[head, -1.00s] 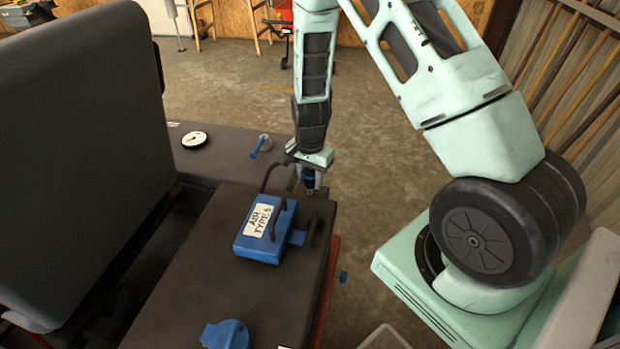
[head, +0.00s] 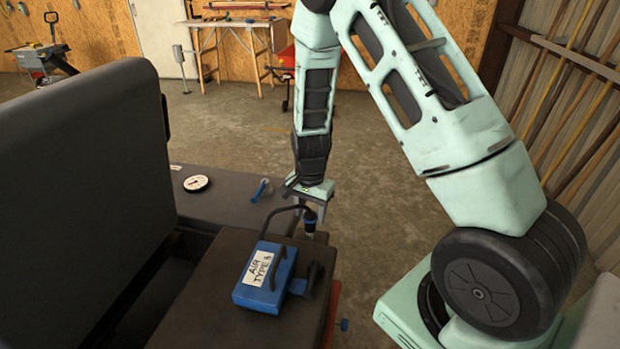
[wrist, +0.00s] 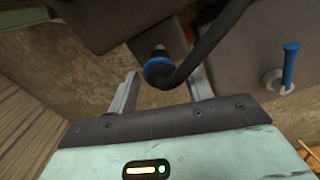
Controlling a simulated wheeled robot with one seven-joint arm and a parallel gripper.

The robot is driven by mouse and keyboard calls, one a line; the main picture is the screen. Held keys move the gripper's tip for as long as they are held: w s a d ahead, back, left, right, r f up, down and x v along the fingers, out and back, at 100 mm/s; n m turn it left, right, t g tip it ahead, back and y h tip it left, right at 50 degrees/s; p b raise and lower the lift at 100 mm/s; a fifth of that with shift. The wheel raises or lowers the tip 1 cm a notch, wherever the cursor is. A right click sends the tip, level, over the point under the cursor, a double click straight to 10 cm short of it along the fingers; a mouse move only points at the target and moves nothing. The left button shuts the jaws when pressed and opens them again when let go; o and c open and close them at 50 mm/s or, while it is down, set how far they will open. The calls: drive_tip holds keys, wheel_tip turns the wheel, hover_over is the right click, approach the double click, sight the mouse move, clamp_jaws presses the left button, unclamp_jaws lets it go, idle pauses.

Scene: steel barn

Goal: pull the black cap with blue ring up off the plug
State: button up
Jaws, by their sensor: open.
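The black cap with blue ring (head: 309,220) stands near the far right corner of the dark block, with a black cable running to it from a blue box. In the wrist view its blue ring (wrist: 157,67) shows beyond and between my finger tips, with a pale metal part past it. The plug under the cap cannot be clearly made out. My gripper (head: 309,208) points down just above the cap. In the wrist view my gripper (wrist: 160,80) is open, one finger on each side of the ring, with gaps and nothing held.
The blue box labelled AIR TYPE 3 (head: 265,278) sits on the block (head: 215,272), left of the cap. A blue-handled valve (head: 260,190) and a round gauge (head: 197,183) are behind it. A tall dark panel (head: 80,180) stands at left. Open floor lies behind and right.

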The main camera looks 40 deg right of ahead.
sight(310, 213)
wheel_tip(310, 213, up, 14)
drive_tip(key=p, duration=0.1)
drive_tip(key=shift+r, duration=0.2)
idle(0.5)
drive_tip(key=s+a+r+n+y+p, duration=0.1)
drive_tip(key=s+a+r+n, duration=0.15)
drive_tip(key=a, duration=0.25)
drive_tip(key=s+a+r+n+p, duration=0.1)
drive_tip(key=a+r+n, duration=0.15)
drive_tip(key=a, duration=0.25)
drive_tip(key=s+a+r+n+p, duration=0.1)
drive_tip(key=s+a+r+n, duration=0.2)
drive_tip(key=s+a+n, duration=0.4)
drive_tip(key=s+a+r+n+p, duration=0.1)
drive_tip(key=s+a+r+n, duration=0.3)
drive_tip(key=s, duration=0.9)
drive_tip(key=a+n, duration=0.3)
drive_tip(key=n, duration=0.2)
drive_tip(key=shift+s+a+p, duration=0.15)
drive_tip(key=shift+s+p, duration=0.1)
drive_tip(key=shift+p, duration=0.05)
